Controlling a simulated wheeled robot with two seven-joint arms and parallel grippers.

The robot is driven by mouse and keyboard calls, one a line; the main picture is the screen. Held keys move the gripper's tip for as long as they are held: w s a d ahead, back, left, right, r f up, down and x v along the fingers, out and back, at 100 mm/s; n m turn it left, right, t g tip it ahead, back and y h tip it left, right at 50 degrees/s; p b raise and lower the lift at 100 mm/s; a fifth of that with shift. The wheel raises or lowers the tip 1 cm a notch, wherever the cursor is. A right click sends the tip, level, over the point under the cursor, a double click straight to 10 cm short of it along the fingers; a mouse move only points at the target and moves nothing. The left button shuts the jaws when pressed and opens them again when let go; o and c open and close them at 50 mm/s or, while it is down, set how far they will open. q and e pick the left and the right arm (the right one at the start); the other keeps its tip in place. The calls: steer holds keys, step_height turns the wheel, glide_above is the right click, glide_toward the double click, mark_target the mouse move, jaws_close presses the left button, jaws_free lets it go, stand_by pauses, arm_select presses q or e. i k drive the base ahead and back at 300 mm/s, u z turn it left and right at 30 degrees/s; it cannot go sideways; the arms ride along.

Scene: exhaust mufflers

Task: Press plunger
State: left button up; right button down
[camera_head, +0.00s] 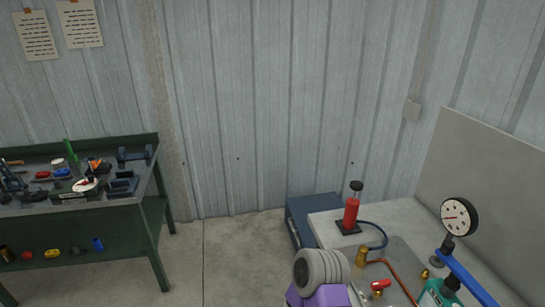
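A small hand pump with a red body (351,213) stands upright on a black square base on the light grey bench. Its plunger has a dark round knob (355,185) on top, with a short clear or pale section between knob and red body. A dark blue hose (378,232) curves from near its base to the right. Nothing touches the knob. Neither of my grippers can be made out in this view.
A round gauge (459,217), brass fittings, a copper pipe and a blue bar (467,278) crowd the bench's right. A grey ribbed piece (322,270) over a purple part stands in front of the pump. A cluttered dark green table (150,215) stands left; floor between is clear.

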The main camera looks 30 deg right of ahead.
mark_target(357, 186)
steer(key=z, duration=0.1)
steer(key=i, duration=1.45)
steer(key=z, duration=1.35)
steer(key=i, duration=0.45)
steer(key=z, duration=0.4)
